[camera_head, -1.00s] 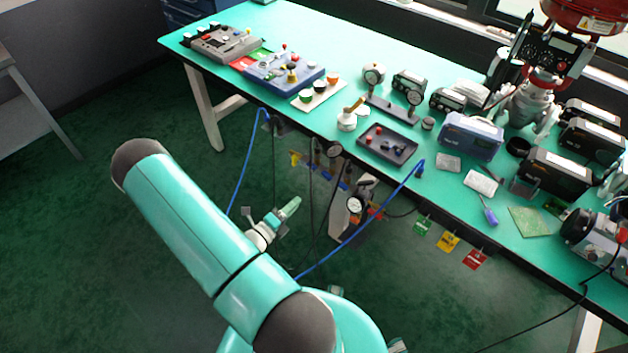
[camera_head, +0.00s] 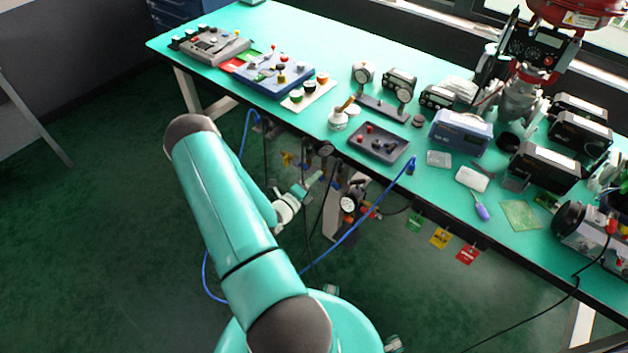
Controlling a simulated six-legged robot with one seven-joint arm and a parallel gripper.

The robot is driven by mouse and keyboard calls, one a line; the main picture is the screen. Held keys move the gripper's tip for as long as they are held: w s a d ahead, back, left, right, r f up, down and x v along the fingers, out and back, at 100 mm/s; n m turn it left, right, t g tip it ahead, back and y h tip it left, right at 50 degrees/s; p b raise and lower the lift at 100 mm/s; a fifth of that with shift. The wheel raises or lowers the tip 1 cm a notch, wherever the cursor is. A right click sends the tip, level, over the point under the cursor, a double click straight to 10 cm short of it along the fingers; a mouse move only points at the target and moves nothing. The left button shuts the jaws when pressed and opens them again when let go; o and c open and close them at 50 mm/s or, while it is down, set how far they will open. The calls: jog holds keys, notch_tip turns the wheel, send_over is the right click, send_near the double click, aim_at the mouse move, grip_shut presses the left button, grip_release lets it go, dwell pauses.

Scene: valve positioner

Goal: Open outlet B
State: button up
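Pipework with small valve handles hangs below the front edge of the bench. I see a yellow handle (camera_head: 287,159), a red handle (camera_head: 369,211), and round gauges, one dark-rimmed gauge (camera_head: 348,203) and another gauge (camera_head: 325,148) higher up. Which of these is outlet B cannot be read at this size. My gripper (camera_head: 314,181) is at the end of my teal and white wrist, close in the picture to the pipework. Its fingers are small and partly hidden, so I cannot tell whether they are apart or touching anything. My arm hides part of the area to the left.
The green-topped bench (camera_head: 300,35) carries control boxes, a dark tray (camera_head: 379,145), a blue instrument (camera_head: 461,132) and a red-topped valve actuator. A blue hose (camera_head: 362,226) loops below. Green, yellow and red tags (camera_head: 440,237) hang from the edge. The floor at left is clear.

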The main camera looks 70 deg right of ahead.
jog(key=shift+c, duration=0.2)
grip_shut()
jog(key=shift+m, duration=0.3)
jog(key=m, duration=1.4)
dwell(0.5)
